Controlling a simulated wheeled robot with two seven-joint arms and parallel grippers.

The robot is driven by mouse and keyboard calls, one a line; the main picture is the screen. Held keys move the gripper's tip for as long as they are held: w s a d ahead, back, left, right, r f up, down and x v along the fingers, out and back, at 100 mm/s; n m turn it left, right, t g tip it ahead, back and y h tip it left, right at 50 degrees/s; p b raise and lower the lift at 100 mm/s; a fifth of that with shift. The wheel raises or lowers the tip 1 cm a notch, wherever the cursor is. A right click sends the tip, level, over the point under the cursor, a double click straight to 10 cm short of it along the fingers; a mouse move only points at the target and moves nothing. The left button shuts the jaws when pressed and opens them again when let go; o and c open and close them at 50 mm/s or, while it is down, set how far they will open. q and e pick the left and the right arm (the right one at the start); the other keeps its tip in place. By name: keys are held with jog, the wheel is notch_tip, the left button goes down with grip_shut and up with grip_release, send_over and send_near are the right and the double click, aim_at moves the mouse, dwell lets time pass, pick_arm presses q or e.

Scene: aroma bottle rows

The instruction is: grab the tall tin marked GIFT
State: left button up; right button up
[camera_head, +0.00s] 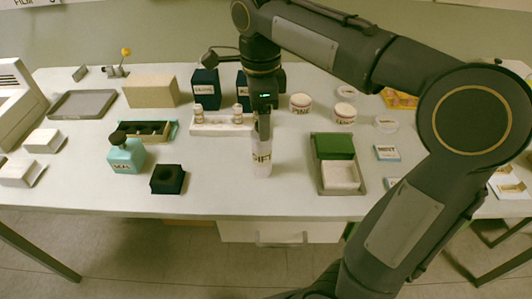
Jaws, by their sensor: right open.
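The tall tin marked GIFT (262,163) is white and stands upright near the front middle of the white table. My right gripper (263,132) points down at the top of this tin, and its fingers overlap the tin's upper end in the picture. The fingers are seen nearly edge-on and hide the tin's top. I cannot tell whether they touch it or stand around it. The right gripper is open. My left gripper is not in view.
Behind the tin is a pale rack (218,127) with small bottles. A teal bottle (126,156) and a black holder (167,179) stand to the left. A tray (325,177) with green and white blocks lies to the right. Round lidded jars (301,104) stand behind.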

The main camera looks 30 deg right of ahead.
aim_at(262, 154)
notch_tip(262, 154, down, 7)
jog(key=shift+r+b, duration=0.2)
jog(key=shift+b, duration=0.35)
jog(key=c, duration=1.2)
